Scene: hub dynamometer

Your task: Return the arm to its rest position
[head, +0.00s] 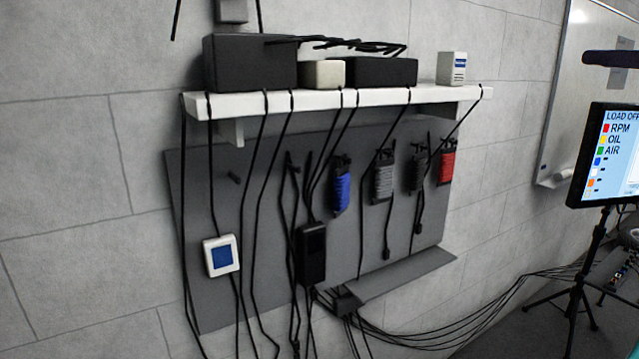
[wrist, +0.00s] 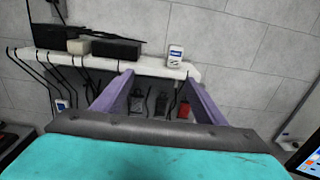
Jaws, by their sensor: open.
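My gripper (wrist: 158,76) shows in the wrist view with two purple fingers spread apart. Nothing is between them, and the teal body of my wrist fills the bottom of that view. The fingers point toward the wall, with the white shelf (wrist: 150,68) and the hanging tools behind them. The distance from fingertips to shelf is hard to tell. In the head view I cannot make out my gripper.
The white shelf (head: 330,100) carries black boxes (head: 250,62) and a small white box (head: 451,68). Cables and coloured spools, such as the red one (head: 447,167), hang on a grey panel (head: 275,290). A monitor (head: 605,155) on a tripod (head: 578,285) stands at right.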

